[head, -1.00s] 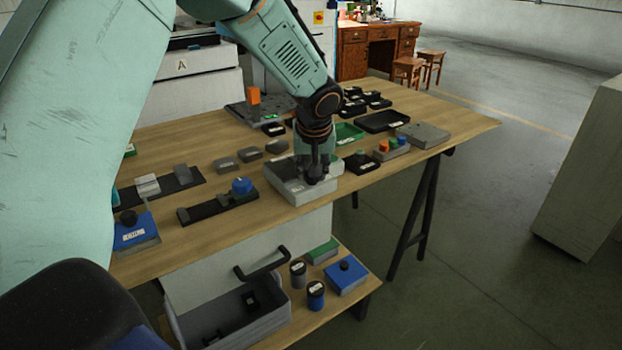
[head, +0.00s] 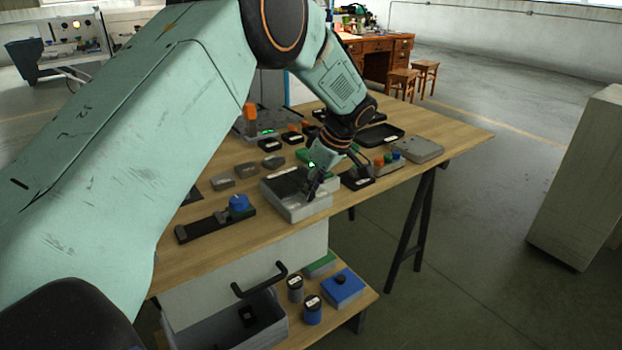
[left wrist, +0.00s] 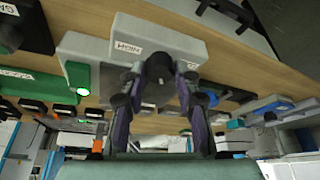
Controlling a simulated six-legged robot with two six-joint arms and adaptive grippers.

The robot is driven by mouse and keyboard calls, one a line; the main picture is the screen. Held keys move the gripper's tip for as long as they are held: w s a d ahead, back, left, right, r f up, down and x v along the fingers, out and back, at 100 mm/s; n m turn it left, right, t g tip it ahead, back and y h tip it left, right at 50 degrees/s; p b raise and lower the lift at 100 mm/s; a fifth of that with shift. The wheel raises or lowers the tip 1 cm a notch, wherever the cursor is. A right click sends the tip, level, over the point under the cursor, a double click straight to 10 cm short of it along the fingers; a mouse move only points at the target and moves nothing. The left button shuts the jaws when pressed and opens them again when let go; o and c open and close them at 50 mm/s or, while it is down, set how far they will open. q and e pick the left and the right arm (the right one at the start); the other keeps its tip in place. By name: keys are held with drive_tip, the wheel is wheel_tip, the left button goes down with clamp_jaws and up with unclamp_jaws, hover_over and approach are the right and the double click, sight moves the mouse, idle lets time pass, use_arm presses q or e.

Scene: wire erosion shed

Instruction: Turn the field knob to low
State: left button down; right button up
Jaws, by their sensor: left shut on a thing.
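The grey control box (head: 299,212) stands near the front edge of the wooden bench. My left gripper (head: 313,189) is over its right part, with the wrist tilted. In the left wrist view the box shows as a pale block (left wrist: 172,46) with a label (left wrist: 128,47) that seems to read HIGH, upside down. I cannot read the knob's pointer. My right gripper is not in view.
An open drawer (head: 225,328) and a low shelf (head: 338,306) are below.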

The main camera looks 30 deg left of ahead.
use_arm(q)
drive_tip(key=n+g+p, duration=0.1)
drive_tip(key=n+p, duration=0.1)
drive_tip(key=n, duration=0.1)
drive_tip(key=shift+f, duration=0.1)
drive_tip(key=shift+w+f+n+g+h+p, duration=0.1)
drive_tip(key=shift+n+g+h+p, duration=0.2)
drive_tip(key=shift+n+g+p, duration=0.65)
drive_tip(key=shift+n+t, duration=0.25)
drive_tip(key=shift+n, duration=0.2)
drive_tip(key=c, duration=1)
unclamp_jaws()
drive_tip(key=shift+w+a, duration=0.1)
drive_tip(key=shift+r, duration=0.2)
drive_tip(key=v, duration=1.2)
